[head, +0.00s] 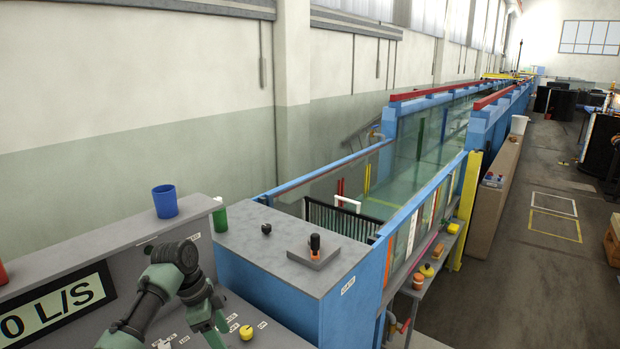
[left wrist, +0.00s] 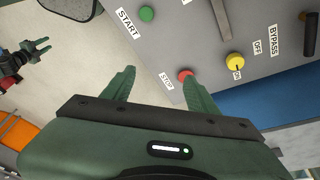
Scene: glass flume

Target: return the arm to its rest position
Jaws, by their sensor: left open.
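My left arm comes in from the lower left of the head view, bent over the grey control panel (head: 240,312). My left gripper (left wrist: 158,80) is open and empty, its two green fingers spread in front of the panel face. A red STOP button (left wrist: 185,75) shows between the fingertips, and a yellow knob (left wrist: 235,62) is right of them, near the ON label. A green START button (left wrist: 147,13) is farther up. In the left wrist view my right gripper (left wrist: 40,47) is at the far left, small, with its fingers apart and nothing between them.
The blue-framed glass flume (head: 420,150) runs away behind. Open floor (head: 520,270) lies to the right.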

